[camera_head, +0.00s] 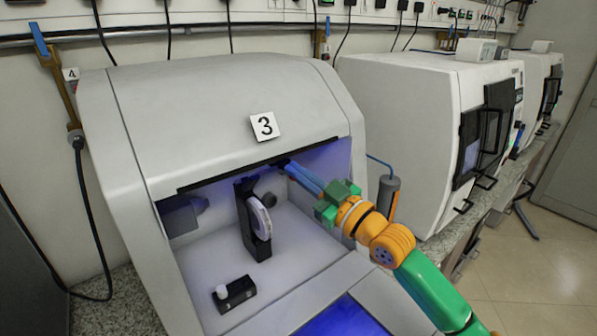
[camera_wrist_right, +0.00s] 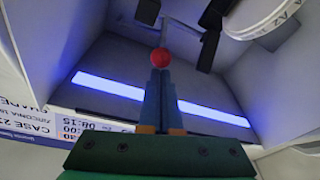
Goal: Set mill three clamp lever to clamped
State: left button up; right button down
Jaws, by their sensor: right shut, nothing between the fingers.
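Mill three (camera_head: 225,95) is the white machine with a "3" label, its front open on a lit chamber. My right gripper (camera_head: 288,168) reaches into the upper right of the opening. Its blue fingers are shut with nothing between them, and they show upright in the right wrist view (camera_wrist_right: 160,75). A red ball knob (camera_wrist_right: 161,57) sits just past the fingertips there; I cannot tell whether they touch. A thin grey bar (camera_wrist_right: 164,30) shows behind the knob, seemingly the clamp lever. The knob is hidden in the head view. A white disc (camera_head: 260,218) stands in a black holder (camera_head: 246,208). My left gripper is out of view.
A small black block with a white knob (camera_head: 235,293) lies on the chamber floor, front left. The dark upper edge of the opening (camera_head: 235,173) is close above my fingers. Another white mill (camera_head: 410,120) stands to the right. The chamber floor (camera_head: 300,260) is otherwise mostly clear.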

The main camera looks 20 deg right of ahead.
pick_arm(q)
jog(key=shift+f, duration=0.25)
pick_arm(e)
jog(key=shift+s+f, duration=0.15)
jog(key=shift+f, duration=0.25)
